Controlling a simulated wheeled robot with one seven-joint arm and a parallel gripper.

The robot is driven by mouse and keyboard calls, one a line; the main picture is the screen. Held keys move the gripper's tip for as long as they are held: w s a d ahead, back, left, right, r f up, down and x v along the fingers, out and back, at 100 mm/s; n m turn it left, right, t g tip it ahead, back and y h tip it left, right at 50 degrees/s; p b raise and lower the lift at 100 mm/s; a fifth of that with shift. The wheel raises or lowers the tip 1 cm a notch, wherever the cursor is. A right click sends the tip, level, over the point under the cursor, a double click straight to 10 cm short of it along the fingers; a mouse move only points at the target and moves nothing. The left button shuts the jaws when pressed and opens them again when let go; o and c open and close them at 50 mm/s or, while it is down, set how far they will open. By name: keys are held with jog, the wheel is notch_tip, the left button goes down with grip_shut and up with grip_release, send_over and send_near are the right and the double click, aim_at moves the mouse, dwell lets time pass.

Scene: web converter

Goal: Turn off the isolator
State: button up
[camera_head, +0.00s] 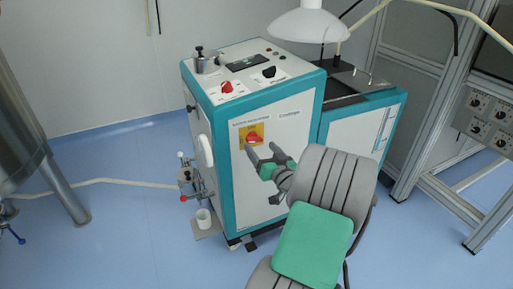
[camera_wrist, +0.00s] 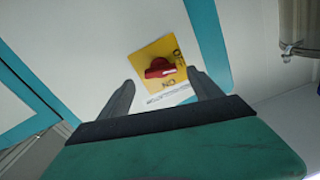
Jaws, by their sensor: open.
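The isolator is a red rotary handle (camera_head: 254,137) on a yellow plate (camera_head: 243,129) on the front panel of the white and teal machine (camera_head: 272,107). In the wrist view the red handle (camera_wrist: 160,68) lies across the yellow plate (camera_wrist: 171,50), with "ON" lettering below it. My gripper (camera_head: 260,148) is open and empty, in front of the panel close to the handle. In the wrist view the fingers of my gripper (camera_wrist: 163,85) stand on either side of the plate's lower part, with the handle beyond their tips. I cannot tell the exact gap to it.
Another red knob (camera_head: 227,87) and a black knob (camera_head: 269,72) are on the machine's top. A white lamp (camera_head: 308,23) hangs above. Valves with a white cup (camera_head: 203,218) stand at the left side. A metal frame (camera_head: 425,110) stands at right. The floor at left is mostly clear.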

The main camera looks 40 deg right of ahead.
aim_at(256, 141)
jog(key=x, duration=0.4)
